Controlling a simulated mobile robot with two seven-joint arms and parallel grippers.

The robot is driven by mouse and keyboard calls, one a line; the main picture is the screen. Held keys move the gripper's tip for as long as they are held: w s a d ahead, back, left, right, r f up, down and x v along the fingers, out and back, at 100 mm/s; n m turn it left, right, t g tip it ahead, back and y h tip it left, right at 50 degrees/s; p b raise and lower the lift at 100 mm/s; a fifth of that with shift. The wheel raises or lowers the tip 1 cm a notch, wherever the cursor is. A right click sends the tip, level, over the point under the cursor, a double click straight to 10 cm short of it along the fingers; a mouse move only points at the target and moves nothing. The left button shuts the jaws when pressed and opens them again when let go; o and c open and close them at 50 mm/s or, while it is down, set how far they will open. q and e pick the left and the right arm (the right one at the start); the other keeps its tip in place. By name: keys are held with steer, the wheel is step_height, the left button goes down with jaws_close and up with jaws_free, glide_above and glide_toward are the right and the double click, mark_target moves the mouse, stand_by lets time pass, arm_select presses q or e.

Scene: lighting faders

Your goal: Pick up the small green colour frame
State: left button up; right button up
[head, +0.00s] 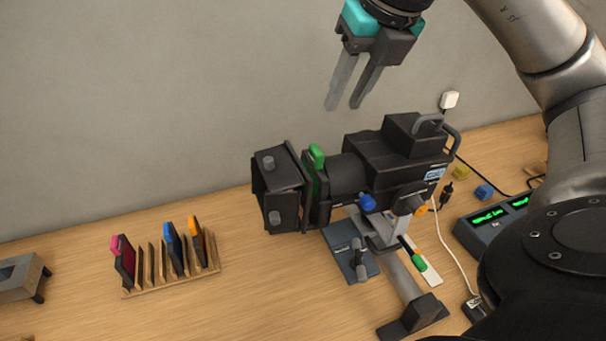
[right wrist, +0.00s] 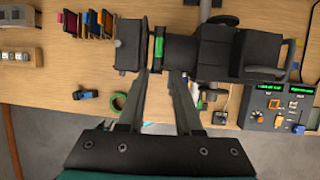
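The green colour frame (head: 317,157) sits in the slot at the front of the black stage lantern (head: 395,165), its green tab standing up above the housing. It shows as a green strip in the right wrist view (right wrist: 159,45); most of its body is hidden by the lantern. My right gripper (head: 343,107) hangs above the lantern near the top of the head view, fingers pointing down. Its fingers are apart with nothing between them, as the right wrist view (right wrist: 162,75) also shows. It does not touch the frame. My left gripper is not in view.
A wooden rack (head: 175,280) on the left holds pink-, blue- and orange-tabbed frames, with empty slots between. The lantern's barn doors (head: 282,190) stand left of the green frame. A control desk (head: 490,228) with green displays is at right. Bare table lies between rack and lantern.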

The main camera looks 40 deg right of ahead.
steer(key=b, duration=0.2)
glide_above(318, 150)
steer(key=s, duration=0.3)
step_height(318, 150, down, 7)
steer(key=shift+p+x, duration=0.35)
steer(key=shift+x, duration=2.65)
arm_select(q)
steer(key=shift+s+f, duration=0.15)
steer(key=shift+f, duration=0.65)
arm_select(e)
steer(key=shift+w+a, duration=0.15)
steer(key=shift+w, duration=0.05)
steer(key=shift+r, duration=0.1)
jaws_close()
